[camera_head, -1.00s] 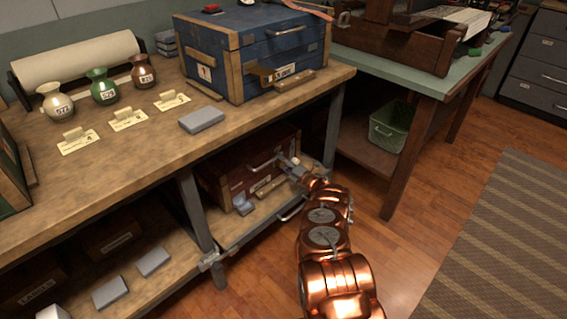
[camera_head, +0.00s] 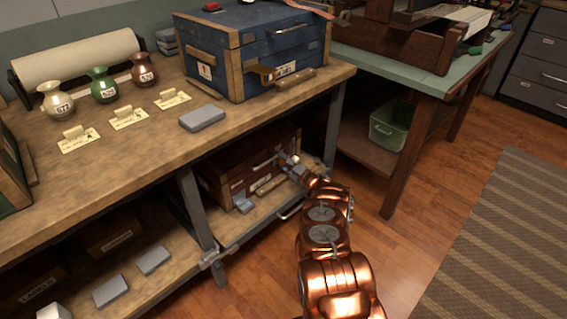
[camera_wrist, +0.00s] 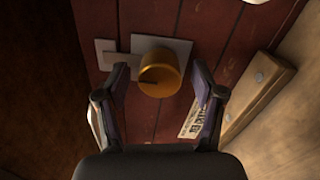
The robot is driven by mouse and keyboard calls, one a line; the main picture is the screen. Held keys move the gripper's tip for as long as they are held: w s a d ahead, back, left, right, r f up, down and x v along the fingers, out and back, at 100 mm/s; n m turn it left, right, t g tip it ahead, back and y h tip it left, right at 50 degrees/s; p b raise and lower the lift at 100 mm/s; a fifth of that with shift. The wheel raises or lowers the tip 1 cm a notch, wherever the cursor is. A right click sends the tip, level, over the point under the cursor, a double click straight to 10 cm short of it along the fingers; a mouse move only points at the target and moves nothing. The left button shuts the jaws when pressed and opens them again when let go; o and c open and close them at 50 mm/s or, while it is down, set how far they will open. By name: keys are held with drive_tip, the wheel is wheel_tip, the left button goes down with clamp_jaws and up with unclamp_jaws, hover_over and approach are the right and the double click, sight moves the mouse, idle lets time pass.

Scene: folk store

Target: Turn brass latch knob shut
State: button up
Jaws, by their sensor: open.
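The brass latch knob (camera_wrist: 160,74) is a round brass cylinder with a dark mark on its face. It stands on a pale plate (camera_wrist: 178,48) on the front of a dark red wooden chest (camera_wrist: 95,25). In the wrist view my gripper (camera_wrist: 159,85) is open, with one finger on each side of the knob; I cannot tell whether either finger touches it. In the head view the red chest (camera_head: 222,183) sits on the lower shelf, and my gripper (camera_head: 286,160) is at its front. The knob is hidden there behind my gripper.
A wooden strip (camera_wrist: 255,98) and a printed label (camera_wrist: 190,122) are on the chest front beside the right finger. A blue chest (camera_head: 255,45) stands on the bench top above. Bench legs (camera_head: 196,215) frame the shelf. Open floor lies to the right.

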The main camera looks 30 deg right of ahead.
drive_tip(key=v, duration=1.2)
drive_tip(key=shift+w+d, duration=0.1)
idle(0.6)
